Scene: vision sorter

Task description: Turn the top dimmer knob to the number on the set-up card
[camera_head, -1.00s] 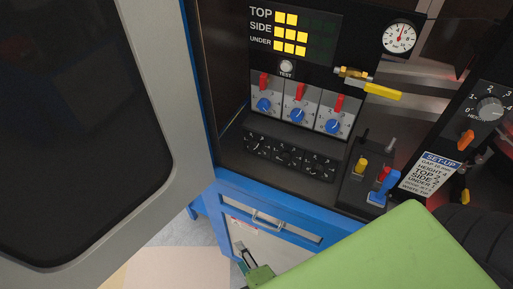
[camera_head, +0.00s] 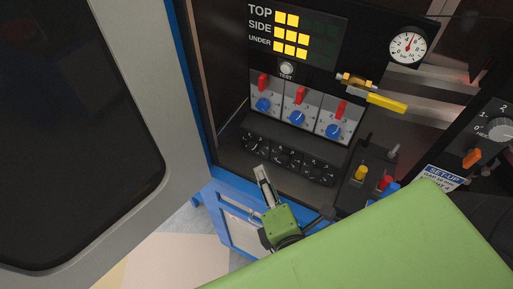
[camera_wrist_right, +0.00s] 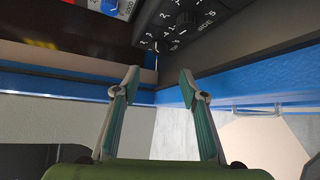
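Three black dimmer knobs sit in a row on the dark sloped panel (camera_head: 300,180): a left one (camera_head: 254,143), a middle one (camera_head: 285,157) and a right one (camera_head: 317,170). Their labels are too small to read in the head view, so I cannot tell which is top. In the right wrist view one dimmer knob (camera_wrist_right: 185,19) carries the word SIDE. The set-up card (camera_head: 441,174) is mostly hidden by my green arm. My right gripper (camera_head: 262,172) is just in front of the panel's lower edge, fingers apart and empty in the wrist view (camera_wrist_right: 160,78). My left gripper is out of view.
Red switches with blue knobs (camera_head: 299,118) stand above the dimmers. The display (camera_head: 290,35) lights two TOP, three SIDE and three UNDER squares. A blue cabinet edge (camera_head: 232,187) runs below.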

